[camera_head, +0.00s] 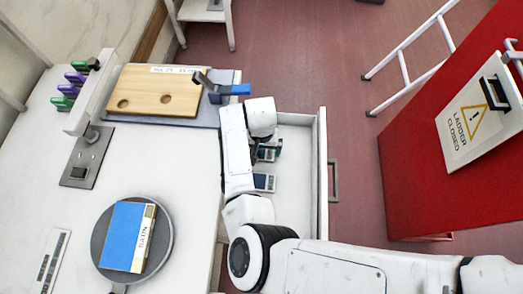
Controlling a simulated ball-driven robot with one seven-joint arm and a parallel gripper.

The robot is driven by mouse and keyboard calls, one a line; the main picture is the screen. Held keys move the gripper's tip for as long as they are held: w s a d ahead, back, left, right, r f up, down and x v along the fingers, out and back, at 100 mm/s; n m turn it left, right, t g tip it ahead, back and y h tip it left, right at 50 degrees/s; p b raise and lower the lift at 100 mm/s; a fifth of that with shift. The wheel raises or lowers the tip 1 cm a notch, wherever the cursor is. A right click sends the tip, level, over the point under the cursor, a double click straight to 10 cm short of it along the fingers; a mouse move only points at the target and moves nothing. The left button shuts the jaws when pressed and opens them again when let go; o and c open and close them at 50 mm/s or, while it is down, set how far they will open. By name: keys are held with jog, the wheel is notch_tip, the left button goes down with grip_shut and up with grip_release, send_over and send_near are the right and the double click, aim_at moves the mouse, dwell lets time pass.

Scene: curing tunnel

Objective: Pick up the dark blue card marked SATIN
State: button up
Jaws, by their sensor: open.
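A dark blue card (264,182) with a pale label lies in the open white drawer (323,200); its lettering is too small to read. A brighter blue slab (123,236) lies on a round grey disc (103,217) at the lower left. Its cream edge strip bears lettering that seems to read SATIN. My gripper (267,147) is open, over the drawer beyond the dark blue card. It is partly hidden by my wrist. Small teal and dark shapes show around it, and I cannot tell the fingers from drawer contents there. My arm hides the drawer's left side.
A wooden board (155,88) with two holes and a blue-handled clamp (222,90) are at the worktop's back. A rack of green and purple pieces (92,90) stands left. A red cabinet (460,130) and white ladder (410,65) stand right. Floor between them is clear.

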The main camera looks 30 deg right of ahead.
jog(key=shift+f, duration=0.35)
jog(key=shift+c, duration=0.3)
jog(key=c, duration=0.7)
jog(key=shift+r, duration=0.1)
